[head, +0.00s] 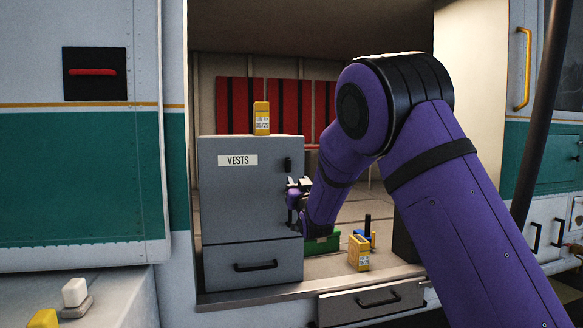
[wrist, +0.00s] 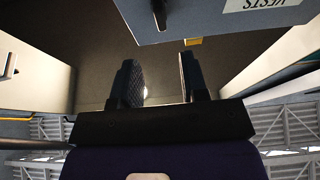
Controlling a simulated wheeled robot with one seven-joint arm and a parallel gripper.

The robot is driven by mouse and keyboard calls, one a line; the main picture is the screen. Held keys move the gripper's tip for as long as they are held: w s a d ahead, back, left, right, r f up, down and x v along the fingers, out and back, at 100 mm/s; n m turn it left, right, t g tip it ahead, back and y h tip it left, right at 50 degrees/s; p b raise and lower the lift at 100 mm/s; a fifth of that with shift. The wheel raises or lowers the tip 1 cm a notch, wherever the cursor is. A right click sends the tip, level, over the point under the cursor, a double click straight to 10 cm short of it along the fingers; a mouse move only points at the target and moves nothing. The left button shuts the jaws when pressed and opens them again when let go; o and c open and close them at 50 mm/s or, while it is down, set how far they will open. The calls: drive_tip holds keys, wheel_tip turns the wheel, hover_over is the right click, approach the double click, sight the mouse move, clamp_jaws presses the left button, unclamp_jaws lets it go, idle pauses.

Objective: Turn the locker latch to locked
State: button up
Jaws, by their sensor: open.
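The grey locker (head: 225,185) with a VESTS label stands in the helicopter's open bay. Its small black latch (head: 288,164) sits near the right edge of the door and looks upright. My gripper (head: 297,188) is just below the latch, in front of the door's right edge. In the wrist view, which looks upside down, the locker door (wrist: 205,18) is at the top, with the latch (wrist: 159,14) beyond the fingertips.
A yellow tagged block (head: 261,118) stands on top of the locker. Another yellow block (head: 359,253) and a green box (head: 322,242) are on the bay floor to the right. A drawer handle (head: 255,266) is low on the locker. Red seats (head: 290,105) hang behind.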

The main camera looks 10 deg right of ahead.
sight(290, 166)
drive_tip(key=x, duration=1)
drive_tip(key=shift+w+r, duration=0.2)
drive_tip(key=shift+w, duration=0.15)
clamp_jaws()
